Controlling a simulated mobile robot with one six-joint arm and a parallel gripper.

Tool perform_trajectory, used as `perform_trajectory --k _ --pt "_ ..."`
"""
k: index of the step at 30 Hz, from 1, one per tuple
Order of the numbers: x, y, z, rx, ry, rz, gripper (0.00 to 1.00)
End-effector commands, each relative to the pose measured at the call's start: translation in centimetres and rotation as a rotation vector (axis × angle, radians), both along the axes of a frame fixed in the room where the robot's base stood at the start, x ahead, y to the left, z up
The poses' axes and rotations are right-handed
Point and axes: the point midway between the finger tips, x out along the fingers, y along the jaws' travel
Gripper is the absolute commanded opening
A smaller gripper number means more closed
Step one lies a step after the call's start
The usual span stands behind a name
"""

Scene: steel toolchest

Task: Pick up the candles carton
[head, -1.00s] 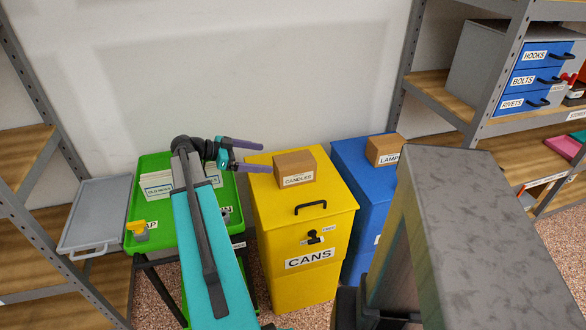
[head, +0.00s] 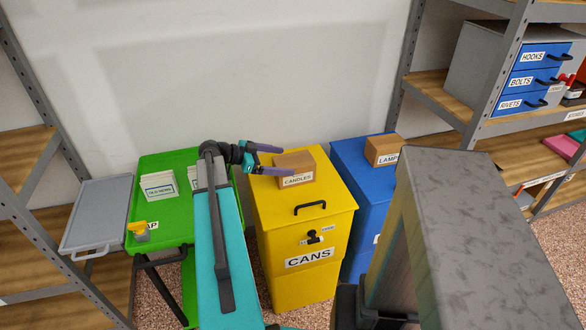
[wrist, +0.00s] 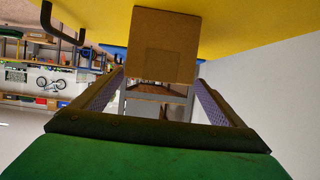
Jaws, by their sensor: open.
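The candles carton (head: 296,163) is a small brown box with a white CANDLES label. It sits on the yellow CANS bin lid (head: 330,194). My gripper (head: 278,160) is open at the carton's left side, with purple fingers pointing right. One finger shows by the back of the carton and the other in front of its left part. In the wrist view the carton (wrist: 162,45) lies ahead, centred between the two fingers (wrist: 160,92). I cannot tell whether the fingers touch it.
A black handle (head: 310,208) stands on the bin's lid, in front of the carton. A blue bin (head: 350,152) with a lamp carton (head: 384,150) is on the right. A green table (head: 158,220) with paper stacks is on the left. The wall is behind.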

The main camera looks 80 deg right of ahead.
Motion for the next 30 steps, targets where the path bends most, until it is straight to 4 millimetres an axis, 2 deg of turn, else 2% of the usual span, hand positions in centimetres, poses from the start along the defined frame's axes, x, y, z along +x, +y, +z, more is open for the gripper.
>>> perform_trajectory --k 5,18,30 --pt "-0.4 -0.1 -0.1 0.0 0.0 -0.001 0.92" --pt "-4.1 -1.8 -1.6 0.001 0.001 -0.001 0.92" --pt "-4.3 -1.9 -1.8 0.0 0.0 0.002 0.92"
